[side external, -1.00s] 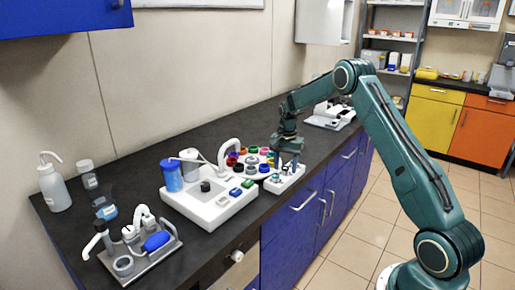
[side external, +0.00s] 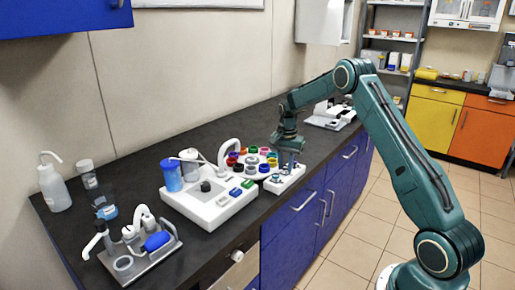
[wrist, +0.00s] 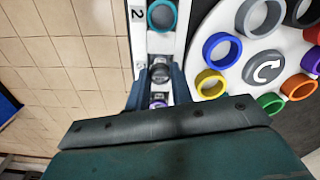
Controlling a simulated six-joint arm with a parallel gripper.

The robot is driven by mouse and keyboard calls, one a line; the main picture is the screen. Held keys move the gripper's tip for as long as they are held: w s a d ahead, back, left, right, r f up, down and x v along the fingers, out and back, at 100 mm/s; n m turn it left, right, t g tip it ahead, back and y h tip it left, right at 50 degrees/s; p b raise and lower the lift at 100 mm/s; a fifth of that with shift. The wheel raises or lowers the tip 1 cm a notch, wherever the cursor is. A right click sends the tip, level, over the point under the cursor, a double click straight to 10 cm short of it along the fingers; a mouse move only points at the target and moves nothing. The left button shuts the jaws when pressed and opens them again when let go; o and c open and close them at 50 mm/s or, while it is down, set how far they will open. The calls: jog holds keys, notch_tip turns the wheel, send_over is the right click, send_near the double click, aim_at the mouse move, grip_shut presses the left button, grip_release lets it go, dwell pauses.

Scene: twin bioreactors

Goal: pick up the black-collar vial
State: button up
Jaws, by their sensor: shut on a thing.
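The black-collar vial (wrist: 160,72) shows in the wrist view as a dark ring with a grey centre, between the fingertips of my gripper (wrist: 158,82). The gripper is shut on it, with one finger on each side. In the side view my gripper (side external: 288,160) is just above the small white rack (side external: 285,180) at the counter's front edge; the vial is too small to make out there. The rack also shows in the wrist view (wrist: 138,45), with a teal-collar vial (wrist: 162,15) and a purple ring (wrist: 158,103) in line with the held vial.
A white carousel (wrist: 228,88) with several coloured rings lies close to the right finger in the wrist view. In the side view a white instrument (side external: 208,208) with a blue cup (side external: 172,176) stands left of the rack. Tiled floor lies beyond the counter's front edge.

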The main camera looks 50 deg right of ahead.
aim_at(285, 164)
notch_tip(285, 164, up, 20)
jog(key=shift+f, duration=0.15)
dwell(0.4)
jog(key=shift+w, duration=0.1)
dwell(0.6)
